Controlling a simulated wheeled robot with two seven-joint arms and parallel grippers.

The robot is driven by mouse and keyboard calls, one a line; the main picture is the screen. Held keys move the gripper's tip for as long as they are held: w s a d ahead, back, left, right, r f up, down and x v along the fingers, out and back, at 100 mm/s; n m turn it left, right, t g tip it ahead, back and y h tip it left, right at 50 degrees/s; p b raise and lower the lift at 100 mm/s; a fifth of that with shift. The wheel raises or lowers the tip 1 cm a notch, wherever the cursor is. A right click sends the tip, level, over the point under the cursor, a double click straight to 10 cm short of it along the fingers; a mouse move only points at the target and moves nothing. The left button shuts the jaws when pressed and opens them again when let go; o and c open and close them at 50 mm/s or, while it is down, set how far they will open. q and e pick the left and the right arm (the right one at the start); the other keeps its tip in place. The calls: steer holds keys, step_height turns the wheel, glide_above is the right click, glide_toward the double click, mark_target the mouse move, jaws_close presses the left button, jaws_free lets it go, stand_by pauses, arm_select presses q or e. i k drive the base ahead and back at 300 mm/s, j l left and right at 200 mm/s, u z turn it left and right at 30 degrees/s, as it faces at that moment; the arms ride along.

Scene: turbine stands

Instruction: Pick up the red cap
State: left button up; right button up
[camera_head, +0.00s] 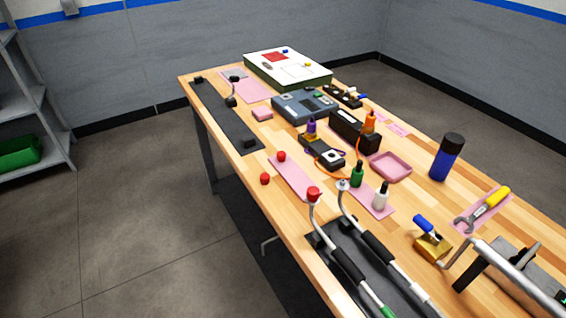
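Several red pieces that look like caps show in the head view. One red cap (281,156) sits on a long pink mat (292,178). Another red cap (265,179) lies on the bare wood just left of that mat. A third red cap (313,193) sits on the upper end of a bent metal rod (325,232) with a black sleeve. A second bent rod beside it has a bare silver end (342,185). Neither of my grippers is in view, and nothing touches the red caps.
The wooden table (408,212) holds a white and green bottle on a pink mat, a pink tray (390,167), a blue bottle (447,157), a wrench (482,210) and a brass padlock-like block (432,247). Boxes stand farther back. The table's left edge is close to the caps.

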mark_target(281, 154)
steer(key=j+z, duration=0.5)
steer(key=i+j+z, duration=0.25)
steer(key=j+z, duration=0.2)
steer(key=i+j+z, duration=0.1)
steer(key=j+z, duration=0.15)
steer(key=j, duration=0.15)
